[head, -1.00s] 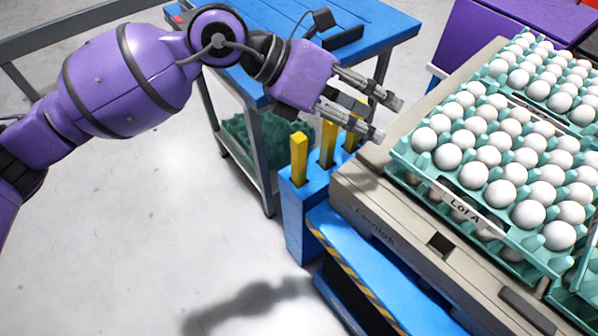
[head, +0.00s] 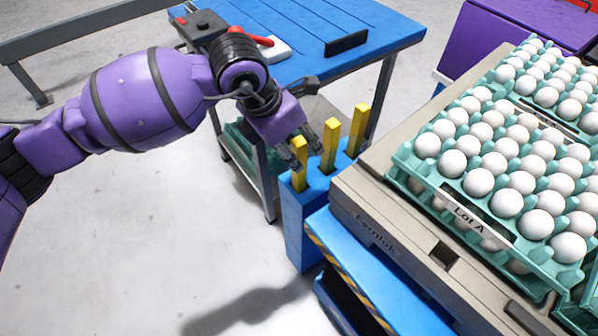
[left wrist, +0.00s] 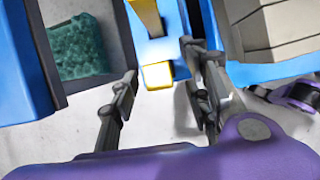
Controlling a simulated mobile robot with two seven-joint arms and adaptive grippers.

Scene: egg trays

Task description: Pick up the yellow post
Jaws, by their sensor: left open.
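Three yellow posts stand upright in a blue holder (head: 296,225) beside the conveyor-like stand. The front post (head: 300,180) is nearest my left gripper (head: 307,150); the middle post (head: 329,146) and the back post (head: 359,125) stand behind it to the right. My left gripper is open and empty, its fingers pointing down around the top of the front post. In the left wrist view, the front post's square top (left wrist: 158,75) shows between the two open fingers (left wrist: 160,64). I cannot tell whether a finger touches it. My right gripper is not in view.
A blue table (head: 300,45) stands behind, with a red-handled tool (head: 250,37) on it. The beige stand (head: 375,215) at right bears teal egg trays (head: 480,222) full of white eggs, close to the posts. The floor at left is clear.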

